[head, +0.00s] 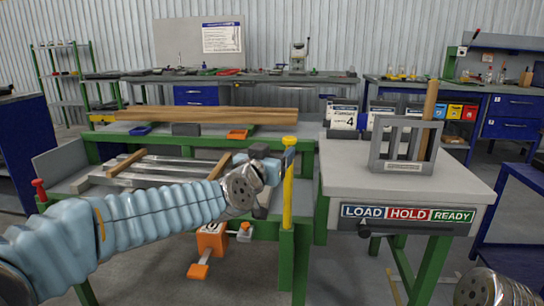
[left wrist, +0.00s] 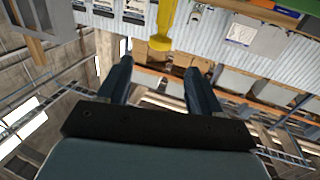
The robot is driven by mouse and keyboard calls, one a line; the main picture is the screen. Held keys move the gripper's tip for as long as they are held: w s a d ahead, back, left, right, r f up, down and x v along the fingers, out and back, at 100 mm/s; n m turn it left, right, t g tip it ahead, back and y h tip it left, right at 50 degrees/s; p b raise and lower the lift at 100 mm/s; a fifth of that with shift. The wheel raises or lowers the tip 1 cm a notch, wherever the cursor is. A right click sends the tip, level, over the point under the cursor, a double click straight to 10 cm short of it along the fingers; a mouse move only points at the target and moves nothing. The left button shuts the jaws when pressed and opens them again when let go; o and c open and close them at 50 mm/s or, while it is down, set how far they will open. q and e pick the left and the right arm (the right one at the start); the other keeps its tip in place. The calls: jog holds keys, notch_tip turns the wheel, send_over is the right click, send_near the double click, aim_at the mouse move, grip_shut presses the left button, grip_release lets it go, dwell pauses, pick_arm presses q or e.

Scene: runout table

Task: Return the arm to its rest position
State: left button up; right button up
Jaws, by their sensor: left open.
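My left arm (head: 130,215) reaches in from the left across the front of the runout table. My left gripper (head: 279,160) is at its end, beside the yellow post (head: 288,200) in the head view. In the left wrist view the two dark fingers of this gripper (left wrist: 160,75) stand wide apart with nothing between them. The yellow post also shows there (left wrist: 164,28), beyond the fingertips; I cannot tell whether they touch it. Part of my right arm (head: 495,290) shows at the lower right; its gripper is out of view.
Metal bars (head: 145,178) lie on the green-framed table under my left arm. A grey stand (head: 405,145) holding a wooden stick is on the right table (head: 455,178), above a LOAD/HOLD/READY sign (head: 408,213). An orange device (head: 212,240) is below the arm. Floor shows between the tables.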

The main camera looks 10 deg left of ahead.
pick_arm(q)
jog(key=shift+s+a, duration=0.2)
jog(key=shift+s, duration=0.45)
notch_tip(320, 180, down, 22)
jog(key=w+g+y, duration=0.1)
jog(key=g, duration=0.3)
jog(key=s+a+f+n+g+y, duration=0.1)
jog(key=s+f+g, duration=0.2)
jog(key=f, duration=0.7)
jog(key=s+a+f+g, duration=0.2)
jog(key=s+f, duration=0.2)
jog(key=f, duration=0.7)
jog(key=s+f+n+g, duration=0.1)
jog(key=s+f+g, duration=0.3)
jog(key=s+f, duration=0.5)
jog(key=s+f+n+g+h, duration=0.1)
jog(key=s+f+n+g, duration=0.1)
jog(key=s+f, duration=0.7)
jog(key=s+g, duration=0.1)
jog(key=s, duration=0.4)
jog(key=shift+s+d+n+g+h, duration=0.3)
jog(key=shift+s+d+g, duration=0.1)
